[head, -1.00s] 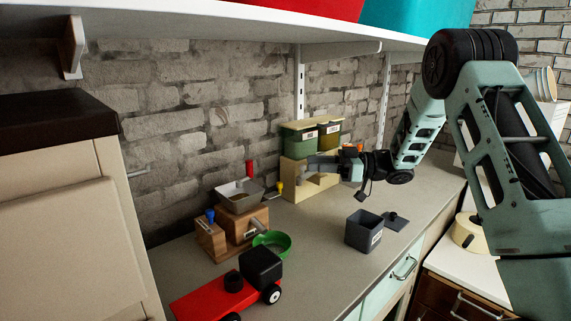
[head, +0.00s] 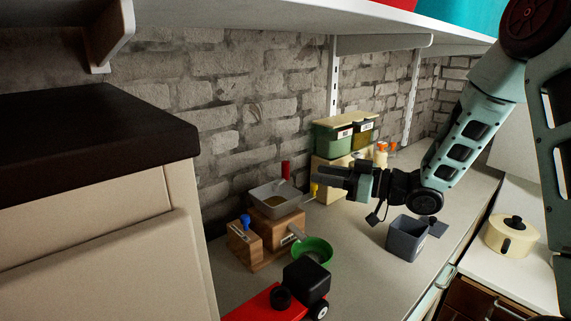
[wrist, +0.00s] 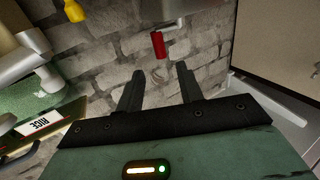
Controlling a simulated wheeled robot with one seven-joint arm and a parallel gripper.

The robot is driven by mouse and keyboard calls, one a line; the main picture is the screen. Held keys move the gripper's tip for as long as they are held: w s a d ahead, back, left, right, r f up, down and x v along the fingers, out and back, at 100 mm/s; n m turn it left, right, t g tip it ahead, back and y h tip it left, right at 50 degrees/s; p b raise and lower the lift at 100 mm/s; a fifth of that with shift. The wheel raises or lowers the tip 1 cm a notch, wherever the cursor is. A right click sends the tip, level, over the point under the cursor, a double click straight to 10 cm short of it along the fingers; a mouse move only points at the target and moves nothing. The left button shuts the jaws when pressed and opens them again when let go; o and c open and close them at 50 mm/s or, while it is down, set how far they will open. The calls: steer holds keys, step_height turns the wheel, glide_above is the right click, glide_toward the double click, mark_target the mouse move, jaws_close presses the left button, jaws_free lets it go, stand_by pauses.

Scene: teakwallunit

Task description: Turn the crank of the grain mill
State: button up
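The grain mill (head: 272,226) is a wooden block with a grey hopper on top and a green bowl (head: 313,250) at its front. A red upright handle (head: 286,170) stands behind the hopper; a yellow handle (head: 314,189) is at its right and a blue knob (head: 245,221) at its left. Which one belongs to the crank I cannot tell for sure. My gripper (head: 322,176) is open and empty, above and right of the mill. In the wrist view the red handle (wrist: 158,44) shows beyond the gap between my fingertips (wrist: 160,70), apart from them. The yellow handle (wrist: 73,10) is at upper left.
Green bins (head: 333,139) on a pale wooden stand are behind my gripper; a RICE label shows in the wrist view. A dark grey box (head: 407,240) is on the counter at right. A red toy truck (head: 268,303) is in front. A white shelf (head: 330,22) hangs overhead.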

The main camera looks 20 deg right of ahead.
mark_target(286, 177)
steer(key=p+x, duration=0.2)
steer(key=x, duration=0.8)
steer(key=shift+w+a, duration=0.1)
jaws_close()
